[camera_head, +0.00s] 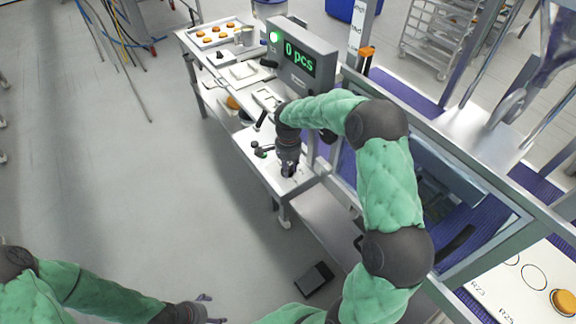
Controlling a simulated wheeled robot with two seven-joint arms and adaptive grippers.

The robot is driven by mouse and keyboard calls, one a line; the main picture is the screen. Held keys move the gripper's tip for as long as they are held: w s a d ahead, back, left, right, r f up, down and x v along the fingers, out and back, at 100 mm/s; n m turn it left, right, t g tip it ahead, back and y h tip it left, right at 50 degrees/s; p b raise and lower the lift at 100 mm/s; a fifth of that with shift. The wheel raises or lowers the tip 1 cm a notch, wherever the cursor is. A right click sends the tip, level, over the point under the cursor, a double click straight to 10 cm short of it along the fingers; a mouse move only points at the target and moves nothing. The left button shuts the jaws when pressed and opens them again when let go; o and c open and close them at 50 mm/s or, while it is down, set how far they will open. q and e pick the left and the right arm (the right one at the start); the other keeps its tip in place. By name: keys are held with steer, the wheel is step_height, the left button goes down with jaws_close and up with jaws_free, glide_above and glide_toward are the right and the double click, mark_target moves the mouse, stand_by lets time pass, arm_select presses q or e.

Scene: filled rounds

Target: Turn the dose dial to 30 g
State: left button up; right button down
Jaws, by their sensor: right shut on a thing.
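My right gripper (288,172) points down over the near end of a white bench panel (309,181). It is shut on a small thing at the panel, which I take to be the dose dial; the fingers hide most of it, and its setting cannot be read. A grey display box (326,52) behind it reads "0 pcs" in green, with a lit green button (275,37) at its left. My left gripper (208,309) is low in the view, over the floor, away from the panel; its fingers look spread and empty.
Small dark controls (262,150) stand on the panel just left of my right gripper. A tray with orange rounds (219,33) lies at the bench's far end. A metal frame and purple belt (407,101) run along the right.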

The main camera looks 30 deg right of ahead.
mark_target(289, 167)
steer(key=shift+d+n+p, duration=0.1)
steer(key=shift+n+p, duration=0.4)
steer(key=shift+n, duration=1.6)
steer(key=c, duration=0.9)
jaws_free()
steer(key=shift+c, duration=0.2)
steer(key=shift+r, duration=0.15)
step_height(289, 167, up, 12)
steer(key=shift+f, duration=0.2)
